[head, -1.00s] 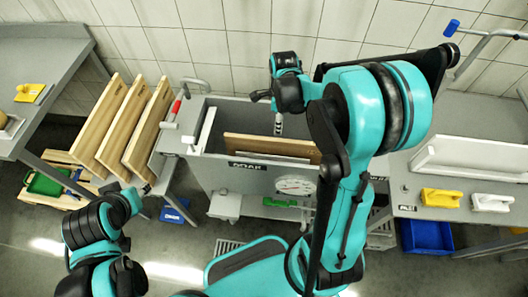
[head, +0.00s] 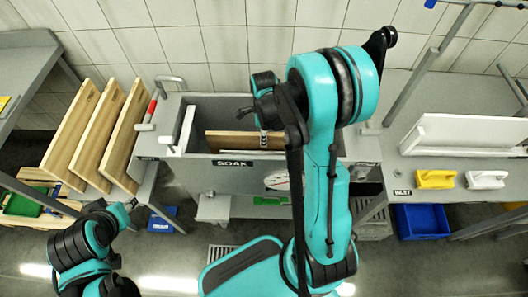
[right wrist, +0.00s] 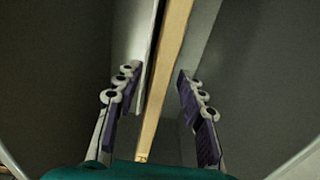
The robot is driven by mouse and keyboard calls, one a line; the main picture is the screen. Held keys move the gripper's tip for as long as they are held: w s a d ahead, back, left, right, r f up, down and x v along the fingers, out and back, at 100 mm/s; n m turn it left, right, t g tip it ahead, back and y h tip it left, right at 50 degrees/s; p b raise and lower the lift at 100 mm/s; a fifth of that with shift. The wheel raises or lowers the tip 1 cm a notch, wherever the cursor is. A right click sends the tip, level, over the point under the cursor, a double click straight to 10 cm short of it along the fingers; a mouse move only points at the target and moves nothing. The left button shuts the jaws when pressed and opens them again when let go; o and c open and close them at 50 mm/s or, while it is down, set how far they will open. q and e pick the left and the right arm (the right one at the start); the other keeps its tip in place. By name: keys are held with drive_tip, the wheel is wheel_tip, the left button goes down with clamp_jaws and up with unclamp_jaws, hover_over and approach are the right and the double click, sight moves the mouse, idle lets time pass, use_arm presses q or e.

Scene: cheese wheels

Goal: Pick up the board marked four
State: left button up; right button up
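A wooden board (head: 230,142) stands on edge in the grey soak tank (head: 222,173). I can read no number on it. In the head view my right gripper (head: 264,143) hangs over the tank near the board's right part. In the right wrist view the right gripper (right wrist: 160,108) is open, with its two fingers on either side of a wooden board's edge (right wrist: 169,65). A gap shows on the right finger's side; contact on the left is unclear.
Three wooden boards (head: 105,130) lean in a rack at the left, with no readable marks. A white panel (head: 186,128) stands at the tank's left end.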

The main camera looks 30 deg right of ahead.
clamp_jaws()
